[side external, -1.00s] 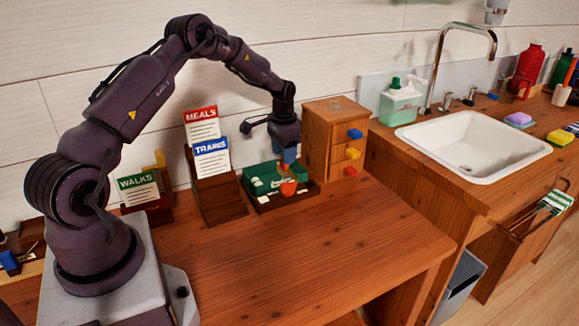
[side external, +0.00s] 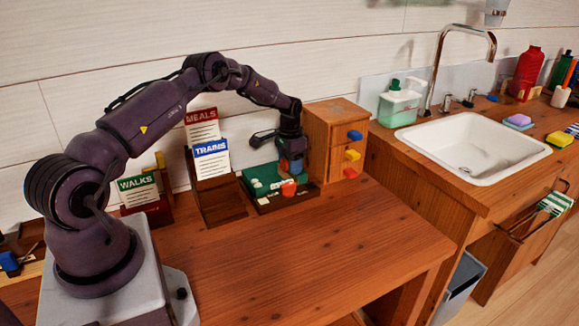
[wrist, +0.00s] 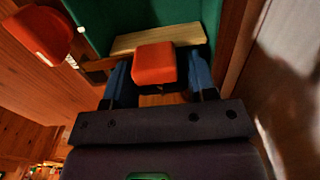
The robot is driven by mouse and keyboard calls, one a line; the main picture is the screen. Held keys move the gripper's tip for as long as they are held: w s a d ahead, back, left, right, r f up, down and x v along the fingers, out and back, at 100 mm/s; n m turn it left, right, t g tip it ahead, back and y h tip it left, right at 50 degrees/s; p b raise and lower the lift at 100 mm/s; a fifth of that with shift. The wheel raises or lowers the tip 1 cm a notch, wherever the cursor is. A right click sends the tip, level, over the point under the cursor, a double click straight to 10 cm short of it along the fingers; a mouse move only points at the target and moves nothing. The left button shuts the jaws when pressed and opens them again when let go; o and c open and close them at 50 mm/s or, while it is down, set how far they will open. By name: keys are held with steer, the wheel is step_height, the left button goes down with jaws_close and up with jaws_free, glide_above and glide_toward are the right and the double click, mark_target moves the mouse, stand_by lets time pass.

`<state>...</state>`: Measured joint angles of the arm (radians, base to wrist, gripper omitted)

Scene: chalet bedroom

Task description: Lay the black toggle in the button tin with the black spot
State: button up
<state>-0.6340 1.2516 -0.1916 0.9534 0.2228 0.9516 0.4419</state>
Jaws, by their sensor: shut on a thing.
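My gripper (wrist: 157,85) is shut on a red block (wrist: 154,62), which sits between its two blue fingers in the wrist view. In the side view my gripper (side external: 290,165) points down over the back right of a green-lined tray (side external: 254,186). I cannot make out a black toggle or a button tin with a black spot in either view. Another red piece (wrist: 42,32) shows at the upper left of the wrist view, and one red piece (side external: 289,190) shows at the tray's front edge.
A wooden drawer cabinet (side external: 318,140) with coloured knobs stands close right of my gripper. A card holder (side external: 222,205) with TRAINS and MEALS cards stands left of the tray. The front tabletop (side external: 300,255) is clear. A white sink (side external: 475,147) is farther right.

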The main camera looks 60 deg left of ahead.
steer(key=shift+s+f, duration=0.2)
steer(key=shift+f, duration=0.6)
steer(key=shift+s+f, duration=0.15)
steer(key=shift+f, duration=0.6)
steer(key=o, duration=1.2)
steer(key=shift+o, duration=0.4)
steer(key=r, duration=1.3)
steer(key=shift+w+d+r, duration=0.1)
steer(key=shift+w+r, duration=0.1)
steer(key=shift+r, duration=0.05)
step_height(320, 180, up, 11)
steer(key=t, duration=0.1)
glide_above(287, 171)
steer(key=d, duration=0.7)
steer(key=s+d+r+t+y, duration=0.1)
steer(key=s+d+r, duration=0.5)
steer(key=d+r, duration=0.3)
steer(key=s+d+t, duration=0.1)
steer(key=s+d, duration=0.2)
steer(key=s, duration=0.3)
steer(key=s+d+t, duration=0.1)
steer(key=s+d, duration=0.3)
steer(key=s, duration=0.3)
steer(key=s+d+t+h, duration=0.1)
steer(key=s+d, duration=0.3)
steer(key=s, duration=0.2)
steer(key=shift+s+r+t, duration=0.3)
steer(key=shift+s+r, duration=0.05)
steer(key=shift+r, duration=0.1)
